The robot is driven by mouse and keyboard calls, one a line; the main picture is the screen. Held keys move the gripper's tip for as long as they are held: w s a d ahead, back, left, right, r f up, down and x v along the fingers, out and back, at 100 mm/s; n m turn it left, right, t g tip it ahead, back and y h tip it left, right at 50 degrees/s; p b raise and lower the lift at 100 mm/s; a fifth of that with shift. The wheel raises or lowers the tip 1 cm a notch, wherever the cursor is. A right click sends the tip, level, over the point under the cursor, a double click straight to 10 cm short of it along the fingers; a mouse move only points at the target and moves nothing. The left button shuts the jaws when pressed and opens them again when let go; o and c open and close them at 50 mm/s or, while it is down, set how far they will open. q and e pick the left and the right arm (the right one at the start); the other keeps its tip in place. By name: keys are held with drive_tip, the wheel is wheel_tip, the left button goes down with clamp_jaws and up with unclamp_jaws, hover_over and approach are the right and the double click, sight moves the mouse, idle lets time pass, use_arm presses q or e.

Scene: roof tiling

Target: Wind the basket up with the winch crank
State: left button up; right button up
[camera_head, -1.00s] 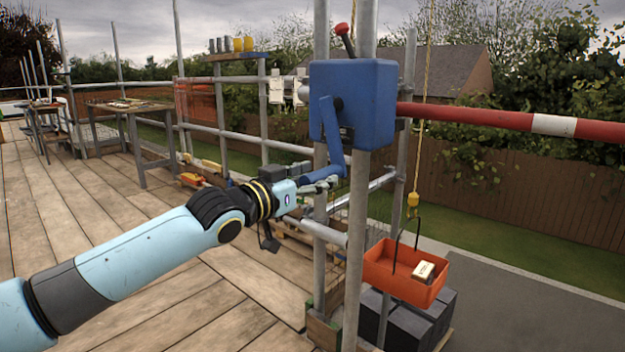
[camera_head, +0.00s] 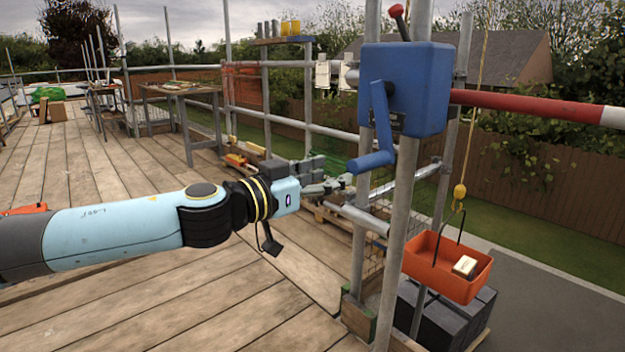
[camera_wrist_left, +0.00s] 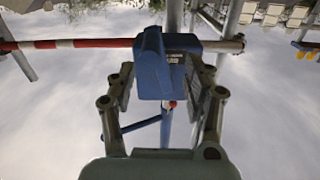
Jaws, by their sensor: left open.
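The blue winch box (camera_head: 418,92) is fixed to the scaffold poles, with a red-knobbed lever on top. Its blue crank (camera_head: 380,112) hangs down, with the handle (camera_head: 371,161) at the bottom pointing left. My left gripper (camera_head: 338,184) is open and empty, left of and slightly below the handle, apart from it. In the left wrist view the winch box (camera_wrist_left: 178,80) shows upside down between the spread fingers. The orange basket (camera_head: 432,270) hangs from a yellow rope and hook (camera_head: 459,192), low beside the scaffold, with a pale block (camera_head: 464,266) inside. My right gripper is out of view.
A red-and-white bar (camera_head: 540,107) runs right from the winch. Scaffold poles (camera_head: 402,230) stand close to my left gripper. Dark blocks (camera_head: 440,316) on a pallet lie below the basket. The plank deck (camera_head: 150,290) is mostly clear; a wooden table (camera_head: 180,90) stands farther back.

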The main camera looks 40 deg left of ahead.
use_arm(q)
drive_tip(key=s, duration=0.3)
drive_tip(key=shift+a, duration=0.1)
idle(0.5)
